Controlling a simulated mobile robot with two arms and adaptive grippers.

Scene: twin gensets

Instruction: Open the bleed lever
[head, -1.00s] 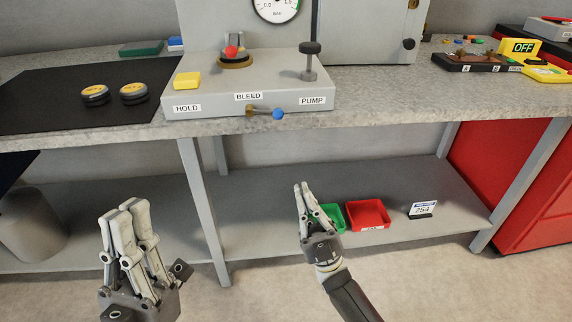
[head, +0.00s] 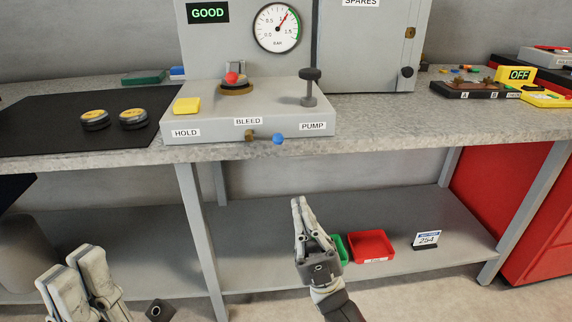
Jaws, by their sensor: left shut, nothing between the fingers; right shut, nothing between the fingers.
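The bleed lever is a short lever with a blue knob (head: 278,139) and a brass pivot (head: 250,136). It lies roughly level on the front face of the grey test unit (head: 210,129), under the BLEED label (head: 248,121). My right gripper (head: 299,202) is shut and empty, pointing up. In the picture it is below the lever and clear of it, in front of the lower shelf. My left gripper (head: 72,262) is shut and empty at the lower left, well away from the unit and partly cut off by the frame.
The unit carries a yellow HOLD block (head: 187,106), a red-topped fitting (head: 232,78) and a black PUMP knob (head: 310,74). A gauge (head: 277,27) and a GOOD display (head: 208,13) are behind. The bench edge (head: 400,146) overhangs a shelf with a red bin (head: 371,246).

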